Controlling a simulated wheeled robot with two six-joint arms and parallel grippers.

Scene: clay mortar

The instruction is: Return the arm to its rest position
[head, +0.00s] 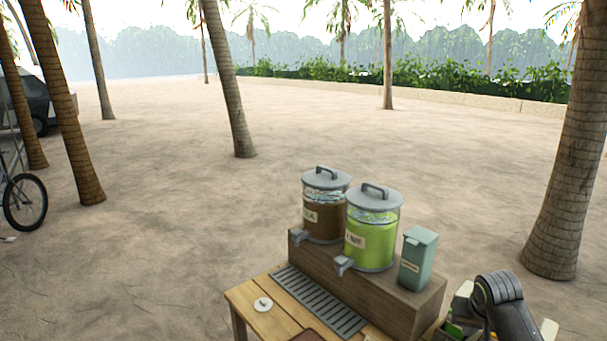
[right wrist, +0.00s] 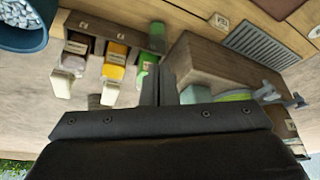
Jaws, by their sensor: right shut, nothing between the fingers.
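My right arm (head: 505,300) comes in at the lower right corner of the head view, beside the wooden table. My right gripper (right wrist: 160,88) shows in the right wrist view with its two dark fingers together and nothing between them. It is apart from the items around it. My left arm and gripper are not in view.
A wooden table (head: 245,295) carries a wooden block (head: 400,303) with a brown drink dispenser (head: 322,222), a green one (head: 370,245) and a teal lidded box (head: 417,262). A slotted grate (head: 322,304) lies in front. A blue bucket (right wrist: 25,38) shows in the wrist view.

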